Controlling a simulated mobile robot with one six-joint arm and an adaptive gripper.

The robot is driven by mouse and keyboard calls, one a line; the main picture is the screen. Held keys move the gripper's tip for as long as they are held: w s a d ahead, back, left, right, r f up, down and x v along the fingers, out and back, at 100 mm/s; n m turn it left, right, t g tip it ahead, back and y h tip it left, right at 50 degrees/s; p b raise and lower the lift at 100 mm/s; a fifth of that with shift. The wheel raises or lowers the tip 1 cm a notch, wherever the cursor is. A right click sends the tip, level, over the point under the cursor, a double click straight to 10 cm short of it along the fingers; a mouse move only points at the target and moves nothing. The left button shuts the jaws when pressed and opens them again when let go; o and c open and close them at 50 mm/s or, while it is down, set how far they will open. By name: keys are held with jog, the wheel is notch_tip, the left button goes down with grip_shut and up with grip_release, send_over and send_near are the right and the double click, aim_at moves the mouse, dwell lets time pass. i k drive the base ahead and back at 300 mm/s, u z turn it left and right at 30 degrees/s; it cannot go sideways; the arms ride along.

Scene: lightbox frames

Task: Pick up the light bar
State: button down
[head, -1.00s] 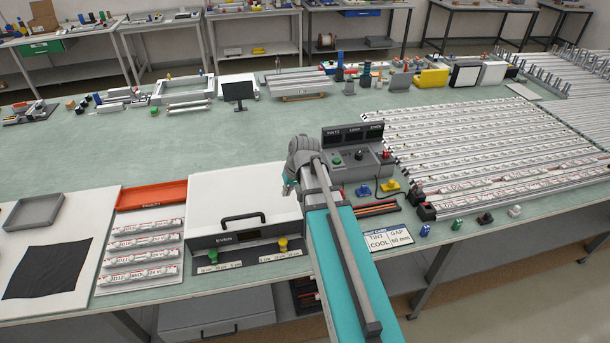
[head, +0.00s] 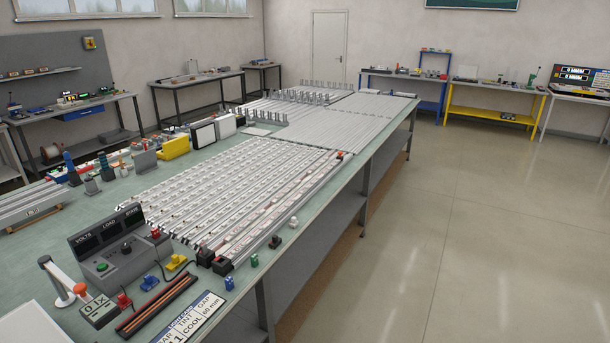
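Several long white light bars (head: 262,182) lie side by side on the green bench (head: 141,195) in the head view. Labels or small printed parts show along many of them. The frames do not tell which bar the task means. Dark end blocks (head: 222,266) sit at the near ends of the bars. My gripper and arm are out of view.
A grey control box (head: 118,250) with dark displays stands at the near left. A card (head: 188,322) lies at the bench front, with small coloured connectors (head: 150,283) around. Plain rails (head: 325,135) lie farther back. The floor (head: 455,230) right of the bench is clear.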

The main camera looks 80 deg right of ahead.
aim_at(318, 165)
jog(key=z, duration=0.35)
jog(key=k, duration=0.95)
jog(key=z, duration=0.65)
jog(key=k, duration=0.4)
jog(key=z, duration=0.2)
jog(key=i, duration=1)
jog(key=z, duration=0.8)
jog(key=i, duration=1)
jog(key=z, duration=0.45)
jog(key=k, duration=0.3)
jog(key=u, duration=0.05)
